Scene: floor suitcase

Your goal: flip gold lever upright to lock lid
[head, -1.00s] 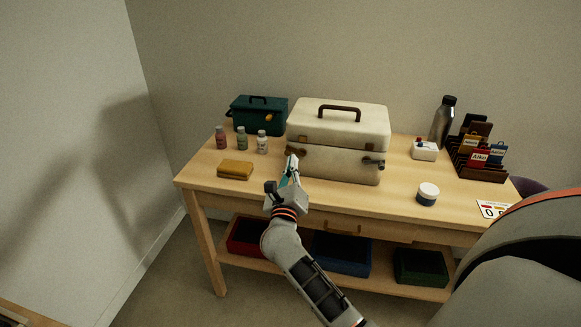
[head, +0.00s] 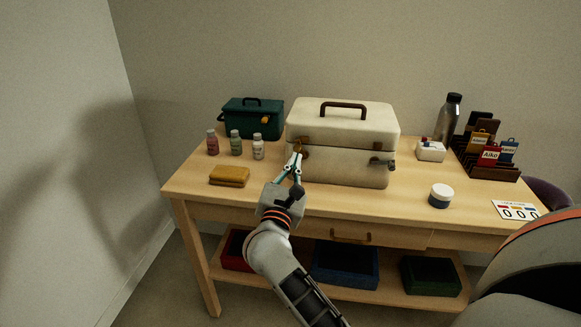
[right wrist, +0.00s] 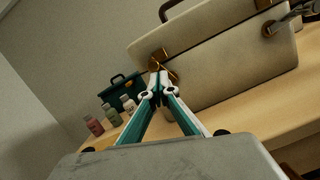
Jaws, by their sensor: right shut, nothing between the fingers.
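The cream case (head: 345,168) stands on the table with its lid (head: 370,122) down. The gold lever (head: 299,146) is at the left of its front, near the lid seam; it also shows in the right wrist view (right wrist: 160,58). My right gripper (head: 298,155) is shut and empty, its tips at or just below the lever. In the right wrist view the tips (right wrist: 157,80) partly overlap the lever's lower part. I cannot tell whether they touch, nor the lever's exact angle. My left gripper is not in view.
A second latch (head: 376,162) is on the case's right front. Several small bottles (head: 236,147), a mustard cloth (head: 229,176) and a teal box (head: 252,119) stand left. Table in front of the case is mostly clear.

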